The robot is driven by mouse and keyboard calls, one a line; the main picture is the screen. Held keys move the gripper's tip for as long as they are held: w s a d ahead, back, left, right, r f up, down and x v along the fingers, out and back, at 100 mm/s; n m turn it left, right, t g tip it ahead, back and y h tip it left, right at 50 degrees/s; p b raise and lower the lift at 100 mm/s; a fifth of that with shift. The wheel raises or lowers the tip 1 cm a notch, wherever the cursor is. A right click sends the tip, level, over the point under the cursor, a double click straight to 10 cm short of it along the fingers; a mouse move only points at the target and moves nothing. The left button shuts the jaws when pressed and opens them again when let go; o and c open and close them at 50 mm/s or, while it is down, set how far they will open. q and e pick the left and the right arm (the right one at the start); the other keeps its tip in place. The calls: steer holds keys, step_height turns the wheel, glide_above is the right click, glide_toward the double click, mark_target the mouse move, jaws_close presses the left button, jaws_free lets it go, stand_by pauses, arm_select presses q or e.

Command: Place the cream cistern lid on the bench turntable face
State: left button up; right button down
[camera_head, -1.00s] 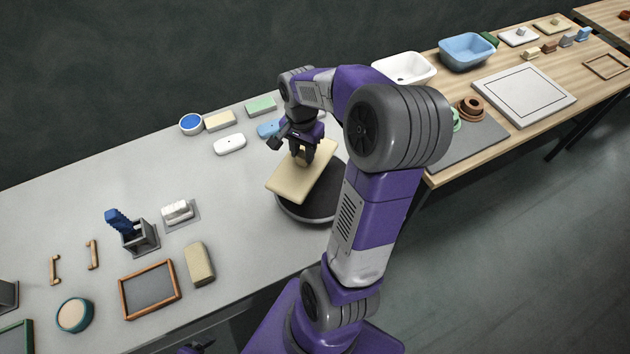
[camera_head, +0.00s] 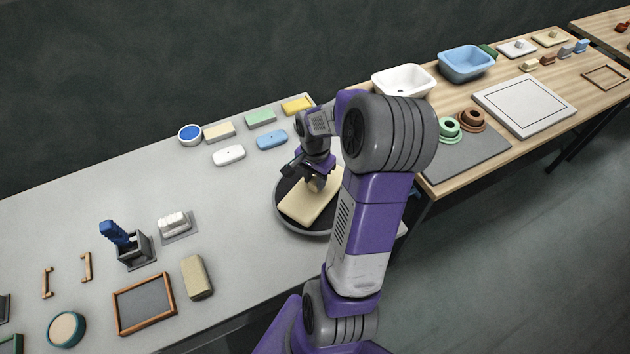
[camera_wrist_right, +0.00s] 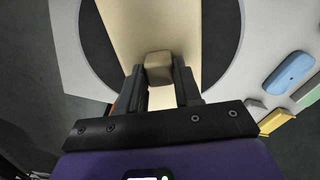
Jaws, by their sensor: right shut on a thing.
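The cream cistern lid (camera_head: 308,205) is a flat slab with a raised knob. In the right wrist view the knob (camera_wrist_right: 158,67) sits between the two fingers, and the lid (camera_wrist_right: 150,25) spans the dark turntable face (camera_wrist_right: 222,35). My left gripper is not in view.
White (camera_head: 229,155) and blue (camera_head: 272,140) lids, sponge-like blocks (camera_head: 260,118) and a blue-topped pot (camera_head: 190,135) lie behind the turntable. A wooden frame (camera_head: 144,303), a beige block (camera_head: 197,277) and a brush holder (camera_head: 134,250) stand front left.

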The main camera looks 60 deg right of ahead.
mark_target(315, 181)
steer(key=shift+f, duration=0.45)
steer(key=shift+f, duration=0.1)
steer(key=c, duration=0.8)
jaws_free()
step_height(315, 181, up, 12)
steer(key=p, duration=0.2)
steer(key=shift+p, duration=0.35)
steer(key=shift+r, duration=0.2)
